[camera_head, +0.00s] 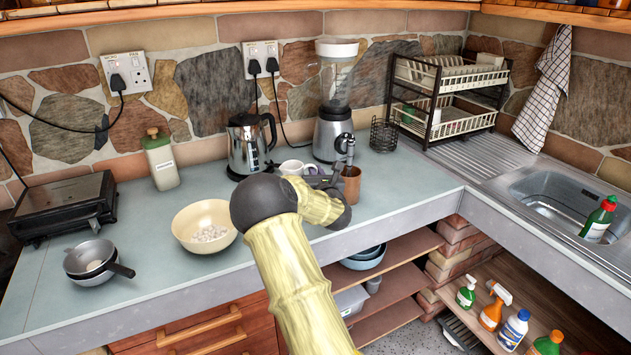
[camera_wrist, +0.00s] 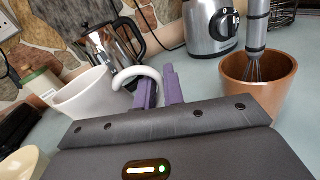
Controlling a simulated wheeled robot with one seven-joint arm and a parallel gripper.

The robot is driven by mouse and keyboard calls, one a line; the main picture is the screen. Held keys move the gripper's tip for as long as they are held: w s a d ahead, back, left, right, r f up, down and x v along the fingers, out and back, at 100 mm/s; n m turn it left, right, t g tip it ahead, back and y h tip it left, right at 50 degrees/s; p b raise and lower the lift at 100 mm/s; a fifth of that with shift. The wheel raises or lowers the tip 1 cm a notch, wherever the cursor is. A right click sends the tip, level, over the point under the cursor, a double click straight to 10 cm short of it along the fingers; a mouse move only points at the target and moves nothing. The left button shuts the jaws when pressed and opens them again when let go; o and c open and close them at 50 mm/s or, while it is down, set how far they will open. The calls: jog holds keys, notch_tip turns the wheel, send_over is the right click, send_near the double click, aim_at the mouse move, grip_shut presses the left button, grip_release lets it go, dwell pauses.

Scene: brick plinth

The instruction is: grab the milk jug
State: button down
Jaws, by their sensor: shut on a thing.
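The white milk jug (camera_head: 291,167) stands on the grey-blue counter at the back, just in front of the kettle. In the wrist view the jug (camera_wrist: 88,100) shows at the left, with its curved handle toward my gripper. My gripper (camera_head: 312,170) reaches over the counter from the front. Its purple fingers (camera_wrist: 158,90) are shut on the jug's handle. The jug looks slightly tilted in the wrist view, where my camera is also tilted. I cannot tell if its base touches the counter; my gripper hides its lower part.
A copper cup (camera_head: 351,184) with a whisk stands close right of my gripper. A steel kettle (camera_head: 246,147) and a blender (camera_head: 333,130) are close behind. A cream bowl (camera_head: 204,227) sits to the left. A dish rack (camera_head: 450,95) and sink (camera_head: 560,195) are at the right.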

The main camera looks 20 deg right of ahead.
jog(key=shift+r, duration=1.5)
